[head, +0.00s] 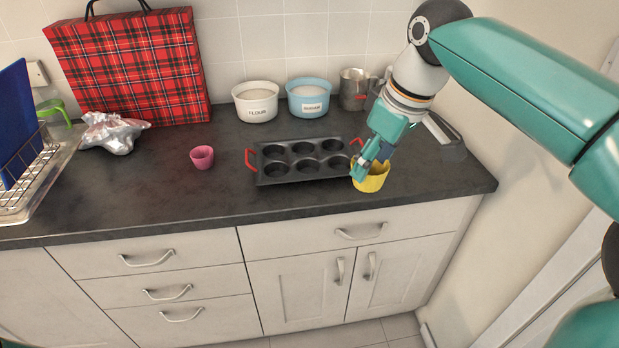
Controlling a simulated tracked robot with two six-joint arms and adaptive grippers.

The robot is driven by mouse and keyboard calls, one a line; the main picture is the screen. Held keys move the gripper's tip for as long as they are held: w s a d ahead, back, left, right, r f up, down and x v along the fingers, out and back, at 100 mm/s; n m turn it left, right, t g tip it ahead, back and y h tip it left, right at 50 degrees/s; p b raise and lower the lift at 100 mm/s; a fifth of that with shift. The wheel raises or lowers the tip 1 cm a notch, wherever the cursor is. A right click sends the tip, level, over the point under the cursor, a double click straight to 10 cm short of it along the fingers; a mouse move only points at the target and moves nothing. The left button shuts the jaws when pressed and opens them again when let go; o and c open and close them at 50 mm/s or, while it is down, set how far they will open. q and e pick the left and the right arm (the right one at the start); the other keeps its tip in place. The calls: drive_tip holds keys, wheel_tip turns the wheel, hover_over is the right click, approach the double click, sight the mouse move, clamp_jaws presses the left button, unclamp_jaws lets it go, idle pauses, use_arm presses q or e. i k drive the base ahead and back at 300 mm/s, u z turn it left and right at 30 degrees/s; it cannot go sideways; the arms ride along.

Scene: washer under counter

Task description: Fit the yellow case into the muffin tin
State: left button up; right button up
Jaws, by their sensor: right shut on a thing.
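The yellow case (373,182) is at the right end of the muffin tin, near the counter's front edge. My right gripper (361,172) is shut on its left rim and hides part of it. I cannot tell whether the case touches the counter. The dark muffin tin (290,177) lies flat on the counter with its cups facing up. It has red handles; the left one (250,160) shows clearly, and the right end is partly hidden by my gripper. The cups that show look empty. My left gripper is not in view.
A pink case (202,157) stands left of the tin. A flour tub (257,102), a blue tub (309,98) and a metal jug (354,90) stand behind it. A tartan bag (130,68), crumpled foil (111,133) and a dish rack (28,170) are at left. The counter front left is clear.

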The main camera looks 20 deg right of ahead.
sight(308, 173)
drive_tip(key=z, duration=0.05)
drive_tip(key=i, duration=0.95)
drive_tip(key=u, duration=0.1)
